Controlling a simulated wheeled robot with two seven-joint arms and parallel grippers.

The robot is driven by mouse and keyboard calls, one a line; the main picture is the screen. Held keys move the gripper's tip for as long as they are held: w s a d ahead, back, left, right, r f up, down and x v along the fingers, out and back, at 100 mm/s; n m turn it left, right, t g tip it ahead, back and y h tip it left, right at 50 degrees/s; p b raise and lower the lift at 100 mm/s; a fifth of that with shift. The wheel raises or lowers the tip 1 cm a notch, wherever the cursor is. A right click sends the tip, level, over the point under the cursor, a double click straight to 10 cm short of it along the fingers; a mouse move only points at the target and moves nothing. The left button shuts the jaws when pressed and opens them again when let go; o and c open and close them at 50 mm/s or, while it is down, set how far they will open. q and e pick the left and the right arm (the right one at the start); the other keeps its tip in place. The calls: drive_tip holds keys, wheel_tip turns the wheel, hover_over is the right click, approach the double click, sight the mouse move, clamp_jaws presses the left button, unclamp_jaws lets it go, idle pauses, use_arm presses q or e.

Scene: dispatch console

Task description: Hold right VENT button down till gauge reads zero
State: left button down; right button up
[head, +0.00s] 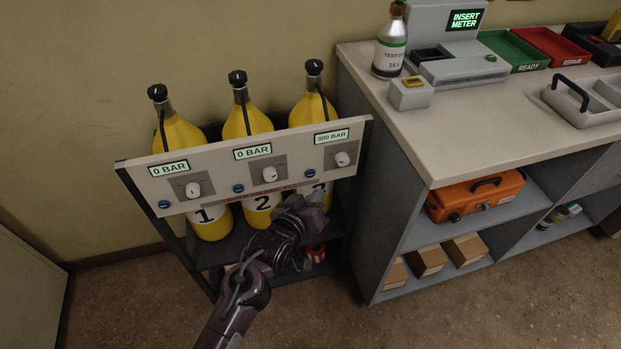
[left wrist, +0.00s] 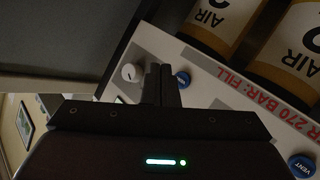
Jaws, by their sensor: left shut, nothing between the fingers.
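The sloping panel (head: 225,178) in front of three yellow cylinders has three gauges, knobs and blue VENT buttons. The right gauge (head: 331,136) reads 300 BAR. The right VENT button (head: 310,173) shows uncovered, left of the right knob (head: 342,159). My left gripper (head: 318,198) is shut and empty, just below that button in the head view. In the left wrist view its closed fingers (left wrist: 164,78) stand beside the blue right VENT button (left wrist: 183,78), between it and the white knob (left wrist: 130,72). Contact with the button does not show. My right gripper is not in view.
The left gauge (head: 169,169) and middle gauge (head: 253,152) read 0 BAR. The middle VENT button (head: 238,188) is further left. A grey counter (head: 480,130) stands close on the right, with an orange case (head: 475,196) and boxes on its shelves.

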sight(310, 174)
use_arm(q)
drive_tip(key=shift+w+a, duration=0.25)
drive_tip(key=shift+w, duration=0.55)
drive_tip(key=shift+w+a, duration=0.25)
drive_tip(key=shift+w, duration=0.5)
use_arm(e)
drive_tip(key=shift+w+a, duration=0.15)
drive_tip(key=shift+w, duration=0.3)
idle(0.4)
use_arm(q)
drive_tip(key=shift+w+a, duration=0.15)
drive_tip(key=shift+w, duration=0.25)
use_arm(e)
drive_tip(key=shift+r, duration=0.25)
